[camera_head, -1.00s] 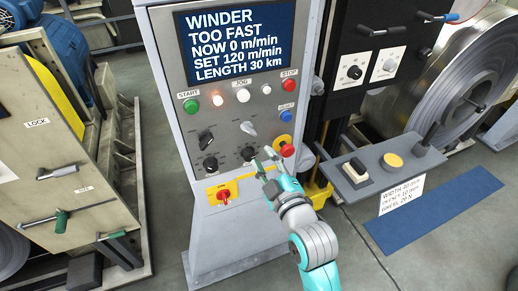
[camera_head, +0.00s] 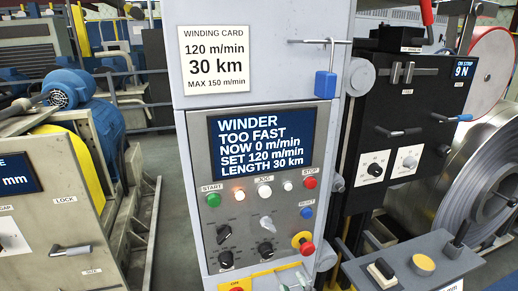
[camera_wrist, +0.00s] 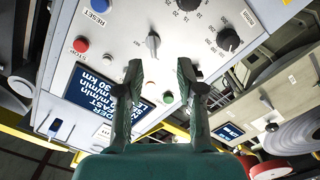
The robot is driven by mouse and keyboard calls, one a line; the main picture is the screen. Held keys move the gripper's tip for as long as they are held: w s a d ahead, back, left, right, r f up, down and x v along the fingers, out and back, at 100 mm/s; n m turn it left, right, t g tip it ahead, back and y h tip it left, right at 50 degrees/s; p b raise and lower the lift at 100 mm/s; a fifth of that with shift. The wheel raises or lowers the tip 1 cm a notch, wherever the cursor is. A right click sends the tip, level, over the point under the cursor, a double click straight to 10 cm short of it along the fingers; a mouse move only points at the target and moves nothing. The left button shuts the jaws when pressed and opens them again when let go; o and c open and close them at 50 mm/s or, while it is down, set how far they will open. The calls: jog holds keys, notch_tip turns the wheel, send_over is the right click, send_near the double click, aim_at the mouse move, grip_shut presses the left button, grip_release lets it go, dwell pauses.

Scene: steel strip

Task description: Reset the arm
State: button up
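My gripper (camera_wrist: 158,70) is open and empty in the wrist view, its two dark green fingers apart in front of the winder's control panel (camera_wrist: 122,22). A pale selector knob (camera_wrist: 153,42) shows just beyond the gap between the fingertips. The rest of my arm is out of that view. The winder screen (camera_head: 262,143) reads TOO FAST, now 0, set 120 m/min, length 30 km. The blue reset button (camera_head: 306,213) sits above the red mushroom button (camera_head: 306,247).
A winding card (camera_head: 216,60) on the cabinet reads 120 m/min, 30 km, max 150. A blue padlock (camera_head: 325,85) hangs at the cabinet's right edge. A black box with dials (camera_head: 392,165) and a steel coil (camera_head: 480,180) stand at right. Another machine stands at left.

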jog(key=s+d+f+m+h, duration=0.2)
jog(key=s+d+f+m, duration=0.15)
jog(key=s+f, duration=0.55)
jog(key=s+d+f+m+g+h, duration=0.1)
jog(key=s+d+m, duration=0.2)
jog(key=s, duration=1.1)
jog(key=s+d+m+g+h, duration=0.1)
jog(key=s+d+m, duration=0.2)
jog(key=s, duration=1.2)
jog(key=shift+d+f+m, duration=0.2)
jog(key=shift+f+m, duration=0.15)
jog(key=shift+m, duration=0.4)
jog(key=shift+w, duration=0.1)
